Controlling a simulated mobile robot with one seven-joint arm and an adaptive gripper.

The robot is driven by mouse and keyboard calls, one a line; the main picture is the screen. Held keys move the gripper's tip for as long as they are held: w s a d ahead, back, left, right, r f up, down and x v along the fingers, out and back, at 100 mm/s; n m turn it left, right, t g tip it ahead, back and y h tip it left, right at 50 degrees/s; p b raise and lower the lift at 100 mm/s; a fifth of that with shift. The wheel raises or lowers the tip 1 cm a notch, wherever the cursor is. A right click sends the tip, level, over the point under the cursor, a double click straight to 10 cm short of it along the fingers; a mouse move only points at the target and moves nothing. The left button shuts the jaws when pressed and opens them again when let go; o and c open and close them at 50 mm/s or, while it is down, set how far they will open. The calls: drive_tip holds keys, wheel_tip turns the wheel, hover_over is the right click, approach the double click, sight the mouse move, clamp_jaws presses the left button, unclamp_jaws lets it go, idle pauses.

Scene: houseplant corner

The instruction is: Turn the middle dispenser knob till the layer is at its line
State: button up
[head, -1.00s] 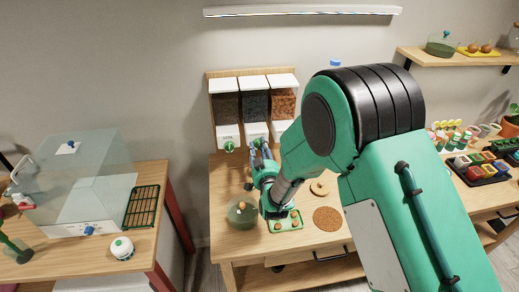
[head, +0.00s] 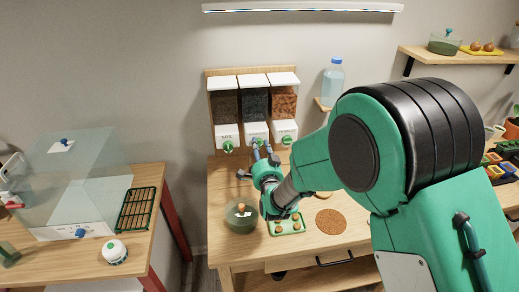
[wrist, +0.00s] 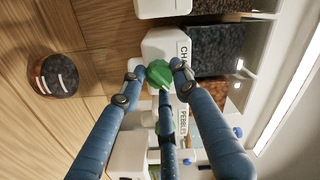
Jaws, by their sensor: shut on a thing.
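The middle dispenser (head: 255,103) holds dark grains and hangs between two others on a wooden wall board. In the wrist view its white label (wrist: 183,50) reads "CHA", the rest hidden. My gripper (wrist: 159,68) has its blue fingers closed around its green knob (wrist: 160,75); in the head view the gripper (head: 262,147) partly hides this knob. A clear round jar (head: 240,216) stands on the bench below and left of my gripper. In the wrist view the jar (wrist: 53,74) shows brown and dark contents and white marks; its layer level is too small to judge.
The left dispenser's green knob (head: 228,147) and the right dispenser's green knob (head: 287,139) are close on either side. A green tray (head: 286,225) and a round brown mat (head: 330,222) lie on the bench. A water bottle (head: 333,82) stands to the right.

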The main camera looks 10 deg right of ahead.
drive_tip(key=m, duration=0.3)
drive_tip(key=shift+w+d+r+m, duration=0.1)
drive_tip(key=shift+w+r+m, duration=0.05)
drive_tip(key=shift+r+m, duration=0.25)
drive_tip(key=shift+m, duration=1.8)
drive_tip(key=shift+d, duration=0.1)
drive_tip(key=shift+f, duration=0.1)
drive_tip(key=o, duration=1.1)
drive_tip(key=shift+d, duration=0.1)
drive_tip(key=shift+o, duration=0.2)
drive_tip(key=shift+f, duration=0.25)
drive_tip(key=shift+s+a, duration=0.2)
drive_tip(key=shift+s, duration=0.1)
